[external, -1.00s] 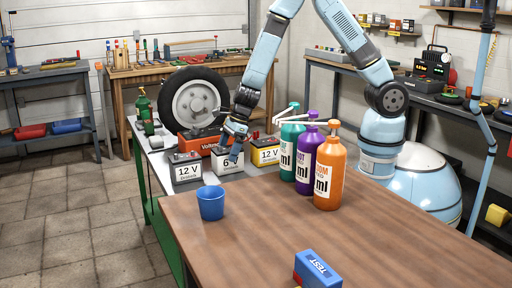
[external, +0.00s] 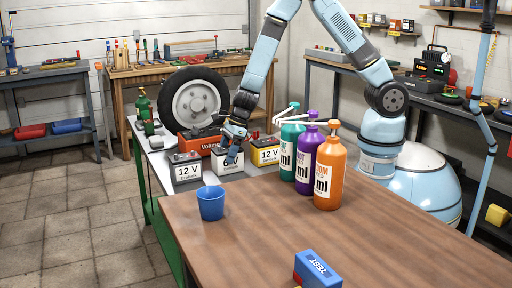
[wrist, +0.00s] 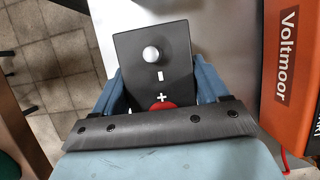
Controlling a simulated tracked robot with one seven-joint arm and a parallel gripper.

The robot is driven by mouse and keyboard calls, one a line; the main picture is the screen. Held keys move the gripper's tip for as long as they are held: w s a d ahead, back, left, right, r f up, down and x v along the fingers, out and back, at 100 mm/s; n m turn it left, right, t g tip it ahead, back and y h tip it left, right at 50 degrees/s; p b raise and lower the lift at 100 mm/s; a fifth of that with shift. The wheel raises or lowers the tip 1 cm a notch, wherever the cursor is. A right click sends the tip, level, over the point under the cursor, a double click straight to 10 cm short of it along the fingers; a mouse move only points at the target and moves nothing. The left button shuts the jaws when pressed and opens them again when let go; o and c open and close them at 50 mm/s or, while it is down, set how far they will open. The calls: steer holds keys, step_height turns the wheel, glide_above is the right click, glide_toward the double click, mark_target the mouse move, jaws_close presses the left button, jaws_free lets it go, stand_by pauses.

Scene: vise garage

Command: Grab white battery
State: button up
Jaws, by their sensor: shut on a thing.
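The white battery (external: 226,164) stands in the middle of the row of batteries on the grey bench top. Its body is white with a dark top. My gripper (external: 234,155) reaches down over it from above and is shut on it, covering part of its label. In the wrist view, the battery's dark top (wrist: 152,62) with a round grey knob and a plus mark shows between the blue fingers (wrist: 160,95). I cannot tell whether the battery touches the bench.
A grey 12 V battery (external: 186,168) stands close on the left and a yellow 12 V battery (external: 264,152) on the right. The orange Voltmoor box (external: 190,143) is just behind. Teal, purple and orange bottles (external: 329,175) and a blue cup (external: 210,204) stand nearby.

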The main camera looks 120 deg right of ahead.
jaws_close()
steer(key=shift+w+r, duration=0.1)
steer(key=shift+r, duration=0.15)
